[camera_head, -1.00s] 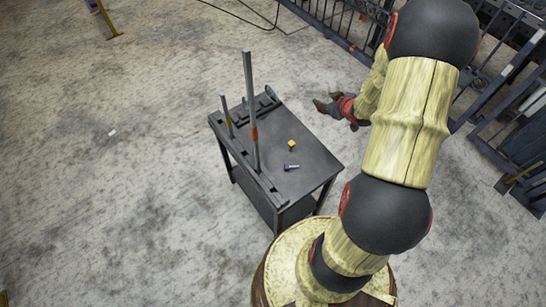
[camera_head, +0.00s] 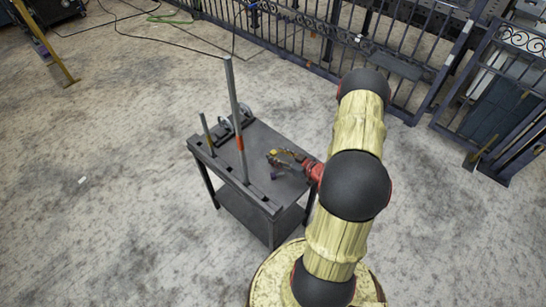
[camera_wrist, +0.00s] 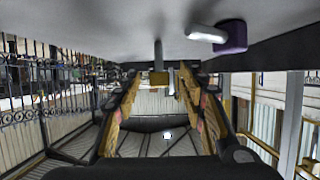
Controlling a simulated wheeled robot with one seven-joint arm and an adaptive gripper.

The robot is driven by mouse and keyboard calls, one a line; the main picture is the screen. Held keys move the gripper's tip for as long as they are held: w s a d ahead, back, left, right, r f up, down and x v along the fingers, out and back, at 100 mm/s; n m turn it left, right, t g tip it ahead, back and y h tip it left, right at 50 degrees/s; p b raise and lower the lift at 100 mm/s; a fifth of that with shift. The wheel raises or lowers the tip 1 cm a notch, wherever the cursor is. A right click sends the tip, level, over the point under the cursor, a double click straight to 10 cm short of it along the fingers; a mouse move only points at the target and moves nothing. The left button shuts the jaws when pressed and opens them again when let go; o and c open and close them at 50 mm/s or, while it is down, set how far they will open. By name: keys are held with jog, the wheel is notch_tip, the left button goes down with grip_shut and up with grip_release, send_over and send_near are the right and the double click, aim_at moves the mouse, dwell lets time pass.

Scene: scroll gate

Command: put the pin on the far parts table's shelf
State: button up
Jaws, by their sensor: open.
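Two small pieces lie on a dark table (camera_head: 262,144). One has a purple head (camera_wrist: 232,36) and a pale pin-like shaft (camera_wrist: 205,33); its purple part shows in the head view (camera_head: 274,175). The other has a yellow block (camera_wrist: 159,78) and a grey shaft (camera_wrist: 158,52). I cannot tell which is the task's pin. My gripper (camera_head: 273,156) is open, low over the tabletop from the right. In the wrist view the yellow block shows between its fingertips (camera_wrist: 160,84); contact cannot be told. The purple piece is outside the fingers.
The table has a lower shelf (camera_head: 246,210). A tall grey post (camera_head: 234,110) with an orange band and a shorter post (camera_head: 206,132) stand along its left side. A dark metal fence (camera_head: 320,40) runs behind. The floor (camera_head: 100,220) to the left is mostly clear.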

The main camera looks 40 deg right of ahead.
aim_at(276, 155)
jog(key=shift+b+x, duration=0.3)
jog(key=shift+x, duration=1.2)
jog(key=shift+c, duration=1.3)
jog(key=c, duration=0.8)
grip_shut()
